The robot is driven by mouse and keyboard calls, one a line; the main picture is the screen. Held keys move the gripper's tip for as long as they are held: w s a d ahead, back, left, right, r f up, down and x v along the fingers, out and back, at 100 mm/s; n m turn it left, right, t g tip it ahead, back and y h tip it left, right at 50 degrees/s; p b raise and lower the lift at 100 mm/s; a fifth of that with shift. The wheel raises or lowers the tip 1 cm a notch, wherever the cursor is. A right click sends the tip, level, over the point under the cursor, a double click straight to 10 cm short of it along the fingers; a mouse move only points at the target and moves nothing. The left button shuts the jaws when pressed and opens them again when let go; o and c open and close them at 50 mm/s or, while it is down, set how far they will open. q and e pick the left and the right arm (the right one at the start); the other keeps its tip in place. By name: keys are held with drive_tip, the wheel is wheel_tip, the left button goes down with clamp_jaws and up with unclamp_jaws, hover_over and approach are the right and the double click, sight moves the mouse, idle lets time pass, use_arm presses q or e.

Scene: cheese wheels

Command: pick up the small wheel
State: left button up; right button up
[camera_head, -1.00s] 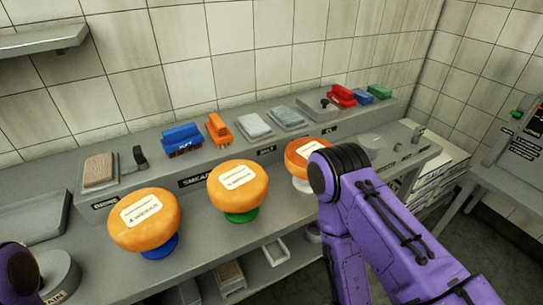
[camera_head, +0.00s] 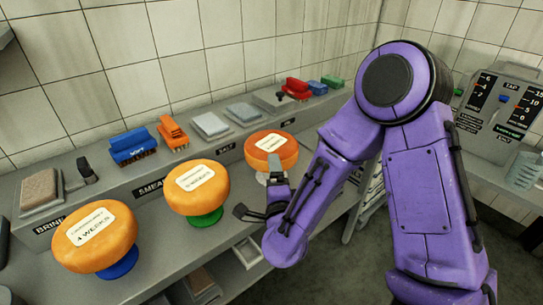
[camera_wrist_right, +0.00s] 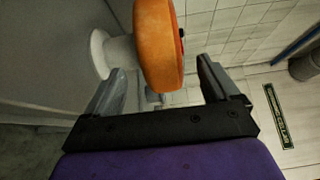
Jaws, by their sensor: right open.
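Three orange cheese wheels with white labels stand on pedestals along the bench. The smallest-looking wheel (camera_head: 272,143) is darker orange and at the right, on a white stand that shows in the right wrist view (camera_wrist_right: 112,52). The middle wheel (camera_head: 196,187) is on a green stand, and the left wheel (camera_head: 95,237) is on a blue stand. My right gripper (camera_head: 258,188) is open and empty, just in front of the right wheel. In the right wrist view the wheel's orange side (camera_wrist_right: 157,45) appears between and beyond the open fingers. I cannot tell whether they touch it. My left gripper is out of view.
A raised shelf behind the wheels holds a blue brush (camera_head: 133,145), an orange brush (camera_head: 173,133), grey pads (camera_head: 210,125) and a brown block (camera_head: 39,190). A scale-like panel (camera_head: 500,105) stands at the right. Floor is open below the bench.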

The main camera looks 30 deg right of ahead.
sight(272, 150)
drive_tip(key=p+x, duration=0.1)
drive_tip(key=x, duration=0.3)
drive_tip(key=shift+w+d, duration=0.15)
drive_tip(key=c, duration=0.3)
clamp_jaws()
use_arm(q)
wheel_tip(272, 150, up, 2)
use_arm(e)
drive_tip(key=shift+r, duration=0.1)
drive_tip(key=shift+r, duration=0.1)
